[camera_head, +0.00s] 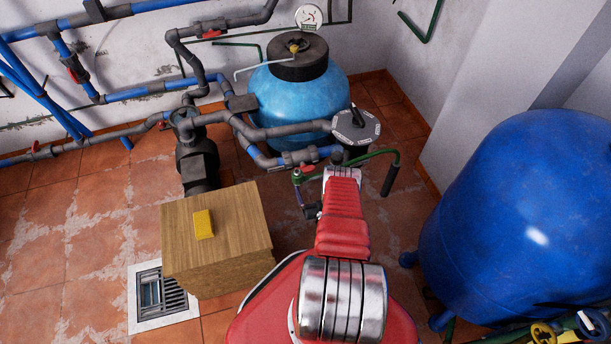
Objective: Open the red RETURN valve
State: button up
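Several red valve handles show on the pipework, and I cannot read a RETURN label on any of them. One red handle (307,168) sits on the pipe just left of the far end of my red arm. Others are a red handle on the upper grey pipe (211,34), one on the left blue pipe (73,75), one by the pump (163,125) and one at the far left (35,148). My arm reaches forward from the bottom middle. My gripper's fingers do not show; the arm seems to hide them.
A wooden box (220,264) with a yellow block (204,224) on it stands left of my arm. A floor drain (165,298) is beside it. A light-blue tank (290,100) stands behind; a large blue tank (530,215) fills the right. Tiled floor (60,235) is clear at left.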

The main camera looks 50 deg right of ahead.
aim_at(306, 172)
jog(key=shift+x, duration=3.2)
